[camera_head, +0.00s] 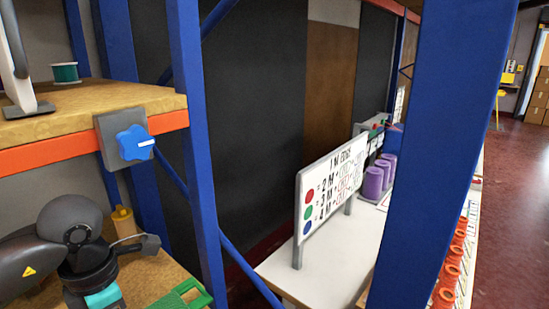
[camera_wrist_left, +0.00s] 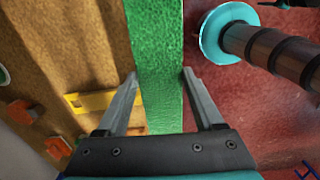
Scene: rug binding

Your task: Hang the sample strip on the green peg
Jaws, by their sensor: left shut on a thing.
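In the left wrist view, a green textured strip (camera_wrist_left: 155,45) runs from the top edge down between the fingers of my left gripper (camera_wrist_left: 160,78). The gripper is shut on this strip, which hides part of what lies behind. In the head view my left arm enters at the lower left, but its fingertips cannot be made out. A flat bright green piece with an opening (camera_head: 190,296) shows at the bottom edge of that view; I cannot tell whether it belongs to the strip. I cannot make out a green peg. My right gripper is not in view.
Blue rack posts (camera_head: 194,130) stand left and right in the head view. A shelf (camera_head: 60,118) carries a dark green spool (camera_head: 64,72); a blue knob (camera_head: 134,143) is on its end. A sign (camera_head: 328,190) stands on a white table (camera_head: 318,262). Purple spools (camera_head: 374,183) stand behind it.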

